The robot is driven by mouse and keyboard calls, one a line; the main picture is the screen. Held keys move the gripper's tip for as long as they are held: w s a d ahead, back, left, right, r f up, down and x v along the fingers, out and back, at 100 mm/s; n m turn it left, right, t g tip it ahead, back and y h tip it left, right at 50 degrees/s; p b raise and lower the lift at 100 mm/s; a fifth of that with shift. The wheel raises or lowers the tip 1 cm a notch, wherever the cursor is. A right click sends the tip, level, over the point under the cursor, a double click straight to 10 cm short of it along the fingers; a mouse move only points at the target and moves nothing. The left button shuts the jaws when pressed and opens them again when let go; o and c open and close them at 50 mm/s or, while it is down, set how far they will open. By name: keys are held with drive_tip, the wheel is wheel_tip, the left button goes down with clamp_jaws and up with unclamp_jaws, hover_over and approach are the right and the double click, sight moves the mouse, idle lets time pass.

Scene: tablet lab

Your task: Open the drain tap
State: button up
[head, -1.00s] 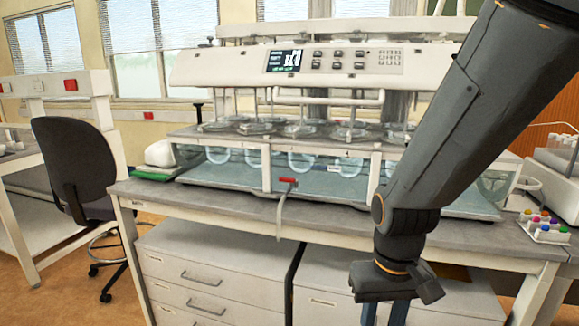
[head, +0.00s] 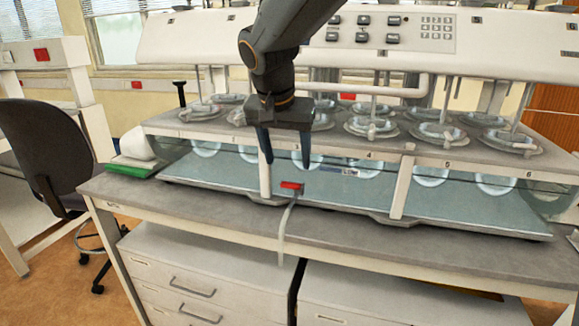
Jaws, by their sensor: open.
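The drain tap has a red handle (head: 292,186) at the lower front of the dissolution bath (head: 400,212). A pale drain tube (head: 287,232) hangs from it over the front edge of the bench. My gripper (head: 287,162) points down with its two dark fingers apart and nothing between them. In the head view the fingertips appear just above the red handle, one to its left and one to its right. I cannot tell how far in front of the bath they are. The tap body behind the handle is too small to make out.
The grey bench (head: 400,243) has a clear strip in front of the bath. Glass vessels (head: 370,127) and the white control head (head: 500,35) stand above. A green item (head: 140,169) lies at the left end. Drawers (head: 195,275) are below, and a black chair (head: 40,155) stands left.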

sight(291, 183)
drive_tip(key=p+x, duration=0.1)
drive_tip(key=x, duration=0.6)
drive_tip(key=shift+a+f, duration=0.1)
drive_tip(key=shift+f, duration=0.15)
drive_tip(key=shift+s, duration=0.1)
drive_tip(key=c, duration=1.1)
drive_tip(key=shift+o, duration=0.2)
